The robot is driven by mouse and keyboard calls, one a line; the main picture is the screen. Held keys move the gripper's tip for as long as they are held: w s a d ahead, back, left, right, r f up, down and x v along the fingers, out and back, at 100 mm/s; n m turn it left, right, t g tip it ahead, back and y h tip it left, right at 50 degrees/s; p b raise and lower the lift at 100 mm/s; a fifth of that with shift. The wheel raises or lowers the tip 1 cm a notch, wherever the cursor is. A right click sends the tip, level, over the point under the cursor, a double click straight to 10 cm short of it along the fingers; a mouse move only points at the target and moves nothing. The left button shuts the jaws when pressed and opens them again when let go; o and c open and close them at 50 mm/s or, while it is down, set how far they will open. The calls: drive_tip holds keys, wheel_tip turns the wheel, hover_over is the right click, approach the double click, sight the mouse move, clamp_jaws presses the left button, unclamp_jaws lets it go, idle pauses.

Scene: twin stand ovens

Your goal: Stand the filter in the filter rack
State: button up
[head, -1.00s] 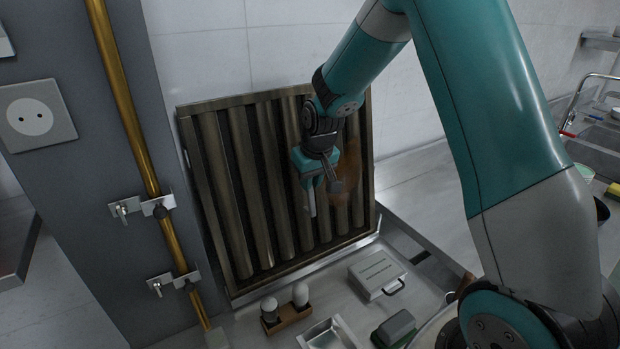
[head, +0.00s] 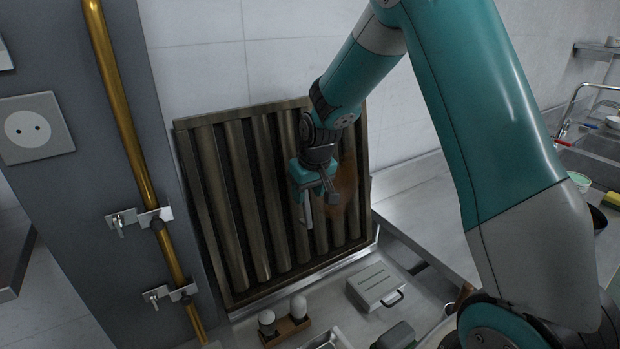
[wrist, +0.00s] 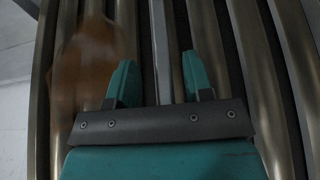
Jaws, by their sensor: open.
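The filter (head: 262,180), a large dark metal panel with upright ridges, leans against the tiled wall at the back of the counter. A brown greasy patch marks its right half. A thin pale bar, which looks like its handle (head: 307,212), stands upright on its front. My gripper (head: 314,194) is at the filter's middle right, fingers towards it. In the wrist view the open fingers (wrist: 157,80) are on either side of the pale bar, with gaps showing. Whether the fingertips touch the filter is unclear. I cannot make out a filter rack for certain.
On the counter are a small wooden holder with two shakers (head: 286,328), a grey metal box with a handle (head: 376,287) and a dark grey lidded item (head: 396,335). A brass pipe (head: 130,120) with valves runs at the left. A sink (head: 590,150) is at the right.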

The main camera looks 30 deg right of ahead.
drive_tip(key=b+v, duration=0.3)
drive_tip(key=v, duration=1.4)
drive_tip(key=shift+r, duration=0.25)
drive_tip(key=s+a+f+n+g+y, duration=0.1)
drive_tip(key=s+a+f+n+y, duration=0.1)
drive_tip(key=s+a, duration=0.7)
drive_tip(key=s+a+f+n+g+y, duration=0.2)
drive_tip(key=s+a+f+n, duration=0.2)
drive_tip(key=s+a, duration=0.5)
drive_tip(key=s+n, duration=0.1)
drive_tip(key=s, duration=0.6)
drive_tip(key=shift+s+a, duration=0.3)
drive_tip(key=shift+a, duration=0.1)
